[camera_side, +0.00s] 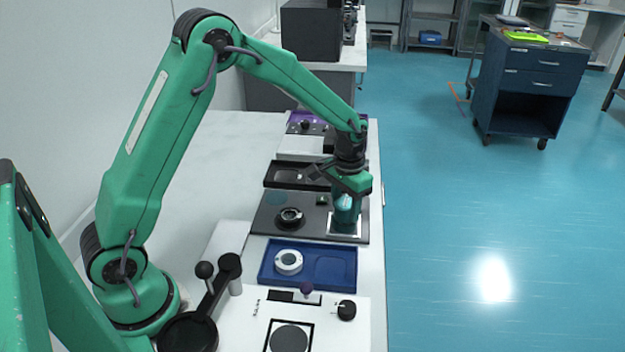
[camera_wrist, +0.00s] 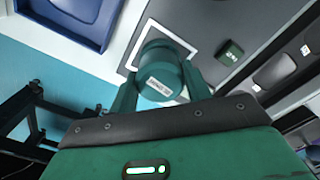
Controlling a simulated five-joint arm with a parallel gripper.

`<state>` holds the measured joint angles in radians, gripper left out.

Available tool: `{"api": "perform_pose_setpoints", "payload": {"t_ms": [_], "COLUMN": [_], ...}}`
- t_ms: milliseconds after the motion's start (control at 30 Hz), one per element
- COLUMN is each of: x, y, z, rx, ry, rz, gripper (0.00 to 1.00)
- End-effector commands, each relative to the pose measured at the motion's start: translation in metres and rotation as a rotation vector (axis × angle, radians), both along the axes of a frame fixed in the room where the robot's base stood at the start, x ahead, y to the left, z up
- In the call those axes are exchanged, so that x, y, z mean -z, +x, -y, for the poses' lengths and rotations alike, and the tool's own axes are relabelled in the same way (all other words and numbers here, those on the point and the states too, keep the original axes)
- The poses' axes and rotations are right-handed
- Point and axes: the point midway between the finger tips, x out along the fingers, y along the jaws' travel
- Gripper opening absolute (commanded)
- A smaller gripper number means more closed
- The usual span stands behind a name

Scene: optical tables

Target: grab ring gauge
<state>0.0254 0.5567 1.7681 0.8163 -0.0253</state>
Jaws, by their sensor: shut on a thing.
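My gripper (camera_side: 347,192) is shut on a teal cylinder (camera_side: 346,212) at the right end of a dark grey plate (camera_side: 268,238). In the wrist view, my gripper's fingers (camera_wrist: 158,92) stand on both sides of the cylinder (camera_wrist: 155,57), which bears a white label. A white-edged square lies under it; I cannot tell whether the cylinder touches it. A pale ring with a dark centre (camera_side: 289,262), perhaps the ring gauge, lies in the left of a blue tray (camera_side: 326,286), apart from my gripper. A black ring-shaped part (camera_side: 290,217) is on the grey plate.
A small green block (camera_side: 322,201) sits on the plate, left of the cylinder; it shows in the wrist view (camera_wrist: 230,52). A black tray (camera_side: 272,180) lies behind. A black knob (camera_side: 346,310) and dark disc (camera_side: 289,340) are in front. The white bench's left part (camera_side: 225,150) is clear.

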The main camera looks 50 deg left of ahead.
Motion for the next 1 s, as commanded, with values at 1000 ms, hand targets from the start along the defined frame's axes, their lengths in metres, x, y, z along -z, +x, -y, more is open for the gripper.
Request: {"api": "perform_pose_setpoints", "payload": {"t_ms": [1000], "x": [-0.098], "y": [-0.06], "z": [0.095], "rx": [0.002], "ry": [-0.001], "rz": [0.002], "gripper": [0.15]}}
